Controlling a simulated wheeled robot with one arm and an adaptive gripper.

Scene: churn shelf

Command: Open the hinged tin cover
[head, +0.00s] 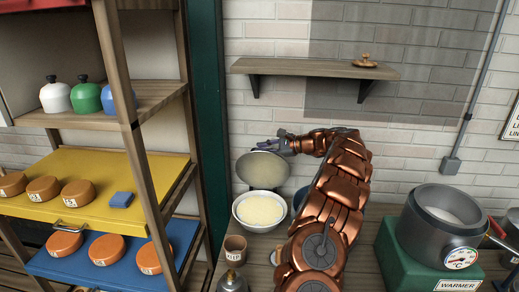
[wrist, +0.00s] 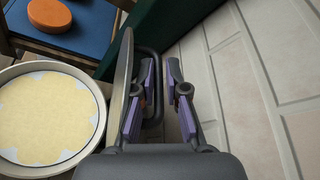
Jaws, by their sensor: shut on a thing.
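The round tin (head: 237,222) stands on the counter with pale yellow contents. It also shows at the left of the wrist view (wrist: 101,120). Its grey hinged cover (head: 262,172) is raised, standing steeply behind the tin, with the inside facing the head camera. In the wrist view the cover (wrist: 122,72) is nearly edge-on, with a dark loop handle on its outer side. My gripper (wrist: 160,88) is shut on this handle, one finger between handle and cover.
A cup (head: 235,248) stands in front of the tin. A grey pot (head: 445,225) on a green warmer is at the right. A wooden wall shelf (head: 310,69) is above. A rack with yellow (head: 100,185) and blue trays stands at the left. A brick wall is close behind.

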